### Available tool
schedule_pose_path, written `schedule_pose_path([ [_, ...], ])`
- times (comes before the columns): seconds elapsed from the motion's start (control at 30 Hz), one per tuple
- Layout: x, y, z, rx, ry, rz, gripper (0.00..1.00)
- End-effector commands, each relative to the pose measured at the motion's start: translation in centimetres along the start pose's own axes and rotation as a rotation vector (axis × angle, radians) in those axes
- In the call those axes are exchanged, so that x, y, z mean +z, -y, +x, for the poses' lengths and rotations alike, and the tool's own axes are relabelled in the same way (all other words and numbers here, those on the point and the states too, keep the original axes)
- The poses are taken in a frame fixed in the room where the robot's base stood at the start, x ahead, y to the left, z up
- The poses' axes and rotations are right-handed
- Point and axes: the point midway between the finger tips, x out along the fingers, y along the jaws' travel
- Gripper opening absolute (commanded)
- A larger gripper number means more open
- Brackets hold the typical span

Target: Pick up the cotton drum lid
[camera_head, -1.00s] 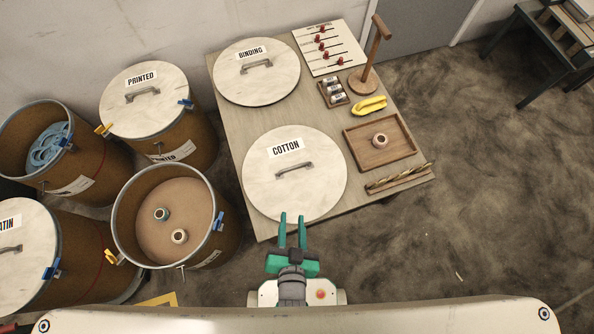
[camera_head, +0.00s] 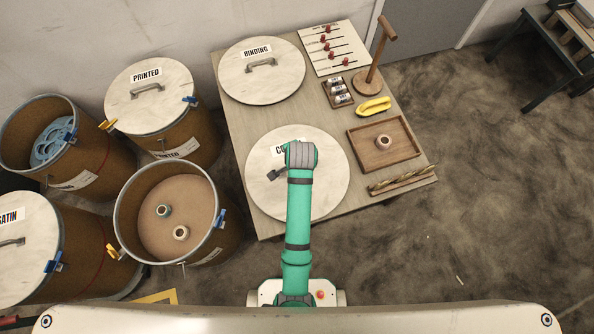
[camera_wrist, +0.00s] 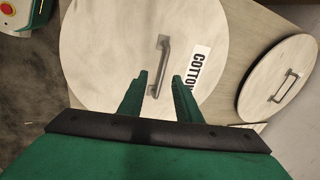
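The cotton drum lid (camera_head: 265,200) is a round pale lid lying flat on the table. In the wrist view the lid (camera_wrist: 100,50) shows its grey bar handle (camera_wrist: 160,65) and its COTTON label. My gripper (camera_wrist: 160,82) is open, with its two green fingers apart and the handle appearing between them; it is empty. I cannot tell how high the fingers are above the handle. In the head view my green arm covers the lid's middle, most of its label and its handle.
The binding lid (camera_head: 262,85) lies behind on the same table (camera_head: 235,120). A wooden tray (camera_head: 412,150) with a spool, a yellow tool (camera_head: 373,106) and a wooden stand (camera_head: 368,80) are to the right. An open drum (camera_head: 125,215) stands left of the table.

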Motion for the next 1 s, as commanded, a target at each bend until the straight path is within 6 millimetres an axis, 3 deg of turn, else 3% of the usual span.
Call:
schedule_pose_path([
  [0.17,-1.2,1.1,-1.0,0.062,0.017,0.061,0.31],
  [0.27,-1.3,1.1,-0.6,0.078,0.021,0.075,0.31],
  [0.5,-1.2,0.8,2.8,0.08,0.022,0.075,0.31],
  [0.83,-1.3,0.7,5.3,0.079,0.021,0.073,0.31],
  [1.0,-1.6,0.6,7.8,0.079,0.021,0.073,0.31],
])
